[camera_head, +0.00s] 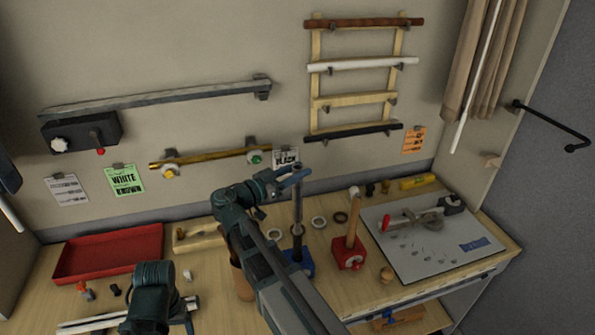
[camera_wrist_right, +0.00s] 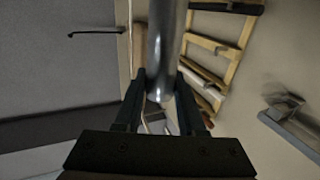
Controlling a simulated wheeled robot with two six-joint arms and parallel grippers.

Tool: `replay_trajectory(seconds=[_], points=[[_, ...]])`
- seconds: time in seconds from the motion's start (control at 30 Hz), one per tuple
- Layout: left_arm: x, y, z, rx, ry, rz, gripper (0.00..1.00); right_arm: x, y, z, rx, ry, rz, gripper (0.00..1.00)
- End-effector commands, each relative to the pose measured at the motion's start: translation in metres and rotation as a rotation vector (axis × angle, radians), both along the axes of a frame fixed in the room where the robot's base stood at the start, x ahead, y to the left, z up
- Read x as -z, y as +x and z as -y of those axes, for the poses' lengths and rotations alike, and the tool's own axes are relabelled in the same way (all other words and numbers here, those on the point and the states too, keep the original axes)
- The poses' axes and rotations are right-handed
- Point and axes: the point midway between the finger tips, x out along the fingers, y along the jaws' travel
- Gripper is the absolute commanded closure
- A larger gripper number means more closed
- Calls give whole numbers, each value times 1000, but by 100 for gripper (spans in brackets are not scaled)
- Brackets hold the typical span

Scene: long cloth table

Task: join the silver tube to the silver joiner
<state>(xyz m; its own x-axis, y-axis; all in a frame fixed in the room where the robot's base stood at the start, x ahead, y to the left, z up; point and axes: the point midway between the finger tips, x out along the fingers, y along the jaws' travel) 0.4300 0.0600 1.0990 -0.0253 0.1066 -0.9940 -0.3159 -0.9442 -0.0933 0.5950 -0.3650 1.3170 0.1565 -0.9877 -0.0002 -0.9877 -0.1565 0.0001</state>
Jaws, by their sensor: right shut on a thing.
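My right gripper (camera_head: 293,174) is shut on a silver-grey tube (camera_head: 298,205), near its top. The tube stands upright, and its lower end meets a blue block (camera_head: 300,262) on the table; I cannot tell whether it is seated there. In the right wrist view the shiny tube (camera_wrist_right: 163,45) lies between the fingers, its rounded end close to the fingertips. My left arm (camera_head: 150,298) is low at the front left, over a pale tube (camera_head: 88,325); its fingers are not clear. I cannot pick out the silver joiner for certain.
A red tray (camera_head: 108,254) lies at the left. A red block (camera_head: 350,257) holds a wooden rod right of the tube. A grey board (camera_head: 425,250) with a clamp fills the right. A long grey bar (camera_head: 160,97) and a rod rack (camera_head: 357,100) hang on the wall.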

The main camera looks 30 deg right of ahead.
Motion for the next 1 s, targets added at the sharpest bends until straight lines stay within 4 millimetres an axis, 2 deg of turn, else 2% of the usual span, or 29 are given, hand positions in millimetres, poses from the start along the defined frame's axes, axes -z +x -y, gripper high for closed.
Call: replay_trajectory(seconds=[0.37,1.0], points=[[1,0,0,0,0,0,24,1,0,0,0,0,0,100],[16,0,0,0,0,0,24,16,0,0,0,-1,0,100]])
